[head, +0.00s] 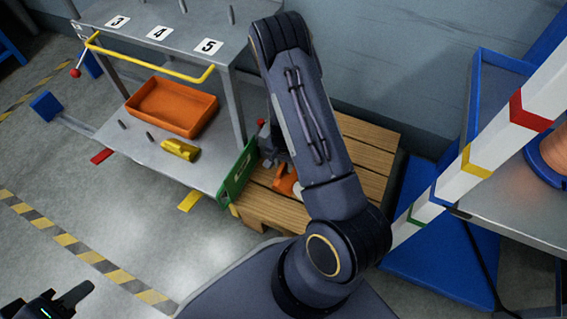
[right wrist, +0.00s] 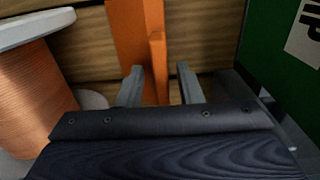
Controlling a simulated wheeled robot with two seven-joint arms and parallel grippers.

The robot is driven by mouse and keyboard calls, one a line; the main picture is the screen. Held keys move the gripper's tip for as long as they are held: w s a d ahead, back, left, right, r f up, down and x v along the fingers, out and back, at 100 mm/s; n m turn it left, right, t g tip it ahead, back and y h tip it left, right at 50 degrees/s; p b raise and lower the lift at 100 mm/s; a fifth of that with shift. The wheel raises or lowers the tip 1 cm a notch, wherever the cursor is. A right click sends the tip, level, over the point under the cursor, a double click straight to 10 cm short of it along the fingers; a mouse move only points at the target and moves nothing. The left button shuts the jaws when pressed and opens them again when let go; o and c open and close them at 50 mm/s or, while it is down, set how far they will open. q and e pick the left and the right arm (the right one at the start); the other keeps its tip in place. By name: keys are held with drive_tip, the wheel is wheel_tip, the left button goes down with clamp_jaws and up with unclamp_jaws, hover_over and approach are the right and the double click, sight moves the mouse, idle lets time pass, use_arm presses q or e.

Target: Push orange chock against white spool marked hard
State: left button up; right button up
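The orange chock (right wrist: 128,40) lies on a wooden pallet, with an upright orange rib between the fingers of my right gripper (right wrist: 160,85). Those fingers are apart, with visible space around the rib. In the head view, the chock (head: 287,183) is partly hidden by my right arm. A spool with white flanges and copper-coloured winding (right wrist: 28,85) stands left of the chock in the right wrist view, with a gap between them. No "hard" marking is readable on it. My left gripper (head: 45,303) is at the bottom left corner, cut off by the frame, away from the pallet.
A green board (right wrist: 285,75) with a white label stands close to the right gripper. The wooden pallet (head: 365,150) sits by the wall. A metal cart (head: 130,165) holds an orange tray (head: 172,107) and a yellow block (head: 180,149).

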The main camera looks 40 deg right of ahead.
drive_tip(key=shift+o, duration=0.2)
wheel_tip(320, 180, up, 7)
drive_tip(key=p, duration=0.3)
drive_tip(key=shift+r+p, duration=0.35)
drive_tip(key=shift+r, duration=0.05)
drive_tip(key=shift+r, duration=0.1)
